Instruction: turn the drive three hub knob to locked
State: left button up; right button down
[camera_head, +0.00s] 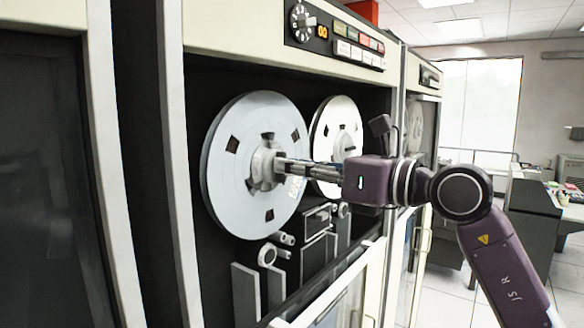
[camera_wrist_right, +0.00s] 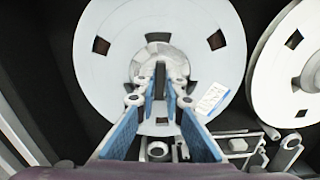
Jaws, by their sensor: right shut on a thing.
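The hub knob (camera_head: 263,168) is a pale round knob at the centre of the large left tape reel (camera_head: 240,120). My right gripper (camera_head: 280,166) reaches in from the right and is shut on the knob. In the right wrist view, the two blue-padded fingers of the gripper (camera_wrist_right: 160,85) close on the fin of the knob (camera_wrist_right: 160,60) at the reel's centre. The knob's fin is partly hidden between the fingertips. I cannot read any lock marking on it. My left gripper is not in view.
A second reel (camera_head: 338,130) sits to the right in the same drive. A control panel (camera_head: 340,35) with a dial and coloured buttons is above. Rollers and guides (camera_head: 285,240) lie below the reels. The drive's frame (camera_head: 172,150) stands close on the left.

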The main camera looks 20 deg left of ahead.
jog(key=shift+w+d+f+m+b, duration=0.15)
jog(key=shift+m+b, duration=0.9)
jog(key=shift+m, duration=3.15)
jog(key=shift+w+f+m+b, duration=0.1)
jog(key=shift+m+b, duration=0.9)
jog(key=shift+m, duration=3.2)
jog(key=c, duration=2)
grip_release()
jog(key=v, duration=1.2)
